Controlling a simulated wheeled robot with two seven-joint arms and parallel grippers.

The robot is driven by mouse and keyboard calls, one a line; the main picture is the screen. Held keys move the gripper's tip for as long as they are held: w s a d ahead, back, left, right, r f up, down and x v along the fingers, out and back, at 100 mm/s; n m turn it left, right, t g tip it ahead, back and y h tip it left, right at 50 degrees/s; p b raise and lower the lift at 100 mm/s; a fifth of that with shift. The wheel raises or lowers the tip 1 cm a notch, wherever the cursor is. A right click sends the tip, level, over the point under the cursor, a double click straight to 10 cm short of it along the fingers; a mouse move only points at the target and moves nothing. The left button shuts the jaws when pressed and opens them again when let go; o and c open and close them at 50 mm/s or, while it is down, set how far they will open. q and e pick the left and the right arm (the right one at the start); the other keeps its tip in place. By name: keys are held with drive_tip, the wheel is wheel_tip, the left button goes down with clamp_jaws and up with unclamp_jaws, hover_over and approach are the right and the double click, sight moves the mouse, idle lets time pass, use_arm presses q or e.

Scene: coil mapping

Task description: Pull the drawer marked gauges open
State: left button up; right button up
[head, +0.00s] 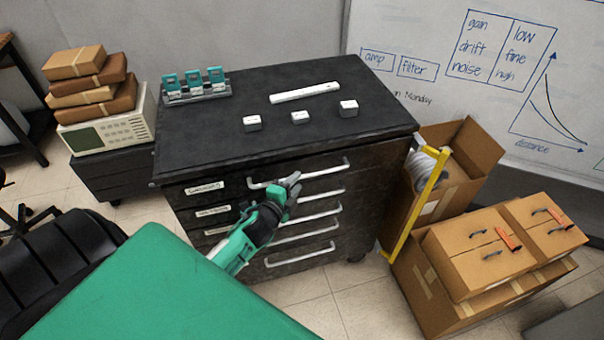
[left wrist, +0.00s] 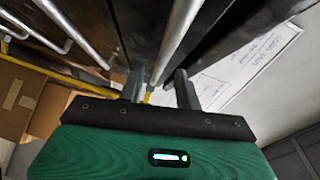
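A dark cabinet (head: 330,240) holds a stack of drawers with silver bar handles and white labels on their left. The top label (head: 204,188) is too small to read surely; its drawer looks flush with the cabinet. My left gripper (head: 291,183) is at the top drawer's handle (head: 325,171), near the middle of the bar. In the left wrist view its two fingers (left wrist: 162,88) stand apart. A silver handle bar (left wrist: 182,40) runs down to between them; I cannot tell whether either finger touches it. My right gripper is not in view.
On the cabinet top are a teal-and-grey rack (head: 195,84), a white bar (head: 305,92) and several small white blocks. Cardboard boxes (head: 480,250) and a yellow frame (head: 417,215) stand close on the right. A black chair (head: 60,255) is at left. Floor shows in front of the cabinet.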

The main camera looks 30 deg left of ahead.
sight(302, 177)
use_arm(q)
drive_tip(key=shift+w+a+f+p, duration=0.1)
drive_tip(key=shift+w+f+p, duration=0.1)
drive_tip(key=shift+w, duration=0.9)
drive_tip(key=shift+w+a+f+p, duration=0.1)
drive_tip(key=shift+w+p, duration=0.05)
drive_tip(key=shift+w, duration=0.9)
clamp_jaws()
